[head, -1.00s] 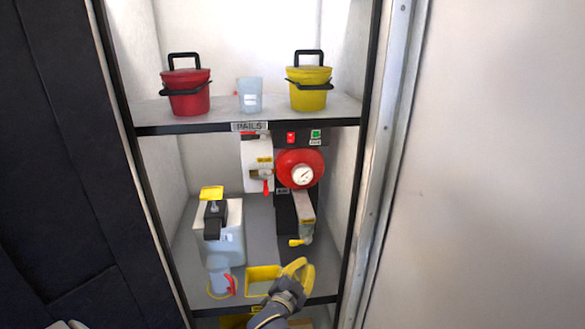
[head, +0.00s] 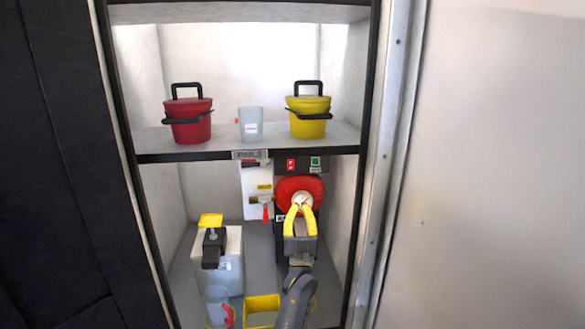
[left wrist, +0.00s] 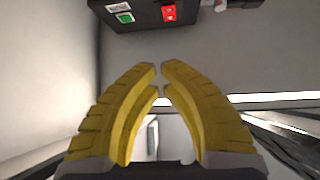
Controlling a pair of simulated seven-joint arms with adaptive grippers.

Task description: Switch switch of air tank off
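The red air tank (head: 283,186) with its round gauge stands in the lower cabinet bay. Above it is a black switch box (head: 303,165) with a red switch (head: 291,165) on its left and a green switch (head: 315,162) on its right. My left gripper (head: 301,205) is in front of the tank, below the box, its yellow fingertips almost together and holding nothing. It partly covers the gauge. In the left wrist view the fingertips (left wrist: 159,67) nearly meet, apart from the box (left wrist: 150,17) with the green switch (left wrist: 125,17) and red switch (left wrist: 169,13). My right gripper is out of view.
A red bucket (head: 187,120), a clear cup (head: 250,124) and a yellow bucket (head: 308,118) stand on the shelf above. A white canister (head: 230,265) with a black top stands lower left. A yellow frame (head: 262,304) is near the front. Cabinet walls bound both sides.

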